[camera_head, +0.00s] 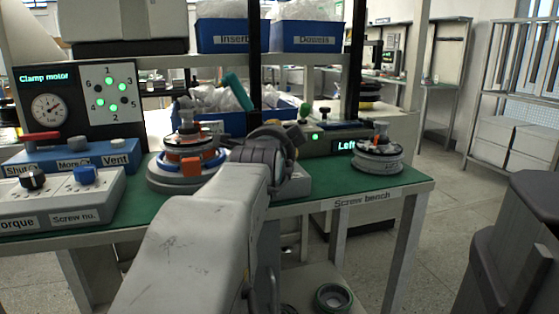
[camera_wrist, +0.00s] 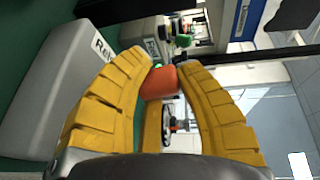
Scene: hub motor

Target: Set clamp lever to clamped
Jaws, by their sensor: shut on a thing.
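My gripper (camera_wrist: 161,76) shows in the wrist view with its two yellow fingers closed around an orange-red block. In the head view my dark wrist covers this spot on the green bench, and the fingers cannot be seen. A motor on a round fixture (camera_head: 187,160), with an orange block at its front, stands just left of my wrist. The display reading "Clamp motor" (camera_head: 44,77) is at the upper left.
A grey box with a label starting "Re" (camera_wrist: 75,80) lies close beside my left finger. A second round motor part (camera_head: 379,160) stands at the right of the green bench (camera_head: 330,185). Control boxes with knobs (camera_head: 60,200) stand at the left. Blue bins (camera_head: 228,38) are above.

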